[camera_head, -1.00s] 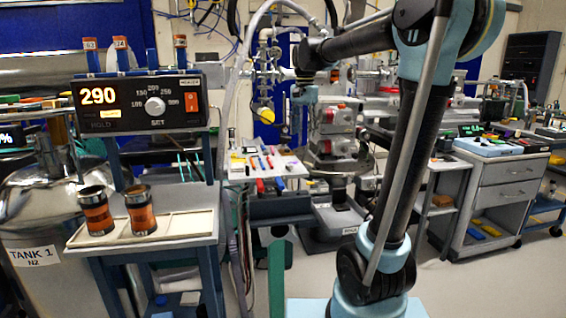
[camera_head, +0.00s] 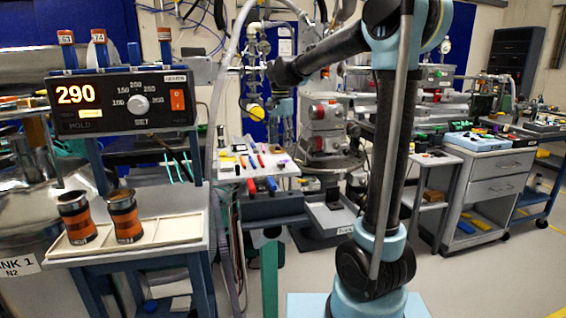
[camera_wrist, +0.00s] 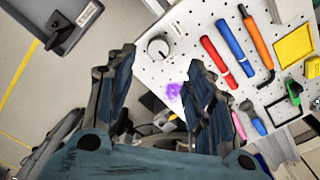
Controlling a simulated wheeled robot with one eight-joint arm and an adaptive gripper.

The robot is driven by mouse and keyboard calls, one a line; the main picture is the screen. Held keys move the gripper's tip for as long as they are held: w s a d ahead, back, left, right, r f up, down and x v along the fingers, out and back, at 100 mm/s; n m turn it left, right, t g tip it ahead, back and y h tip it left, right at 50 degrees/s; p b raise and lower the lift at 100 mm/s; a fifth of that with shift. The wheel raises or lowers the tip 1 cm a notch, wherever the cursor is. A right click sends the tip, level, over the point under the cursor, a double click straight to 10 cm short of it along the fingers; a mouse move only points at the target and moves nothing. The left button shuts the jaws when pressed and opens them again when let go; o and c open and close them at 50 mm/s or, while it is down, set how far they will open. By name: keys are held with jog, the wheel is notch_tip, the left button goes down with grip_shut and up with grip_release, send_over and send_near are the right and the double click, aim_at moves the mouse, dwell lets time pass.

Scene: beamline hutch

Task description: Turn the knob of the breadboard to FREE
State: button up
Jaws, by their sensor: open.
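The breadboard is a white perforated board, seen at an angle in the wrist view (camera_wrist: 179,70) and in the middle of the head view (camera_head: 232,168). The knob's setting and any FREE mark are too small to read. My gripper (camera_wrist: 162,60) is open and empty, its two dark fingers spread in front of the board. The knob appears between and just beyond the fingertips, with no contact visible. In the head view, my arm reaches over toward the board.
Red, blue and orange tools (camera_wrist: 228,48), a yellow square (camera_wrist: 295,46) and a purple patch lie on the board beside the knob. A heater box (camera_head: 122,104) on a bench with two copper cylinders stands left. A drawer cabinet (camera_head: 490,190) stands right, with open floor before it.

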aim_at(281, 163)
notch_tip(281, 163, down, 9)
jog(key=shift+r, duration=0.1)
dwell(0.3)
jog(key=c, duration=1.1)
jog(key=shift+o, duration=0.3)
jog(key=shift+d, duration=0.15)
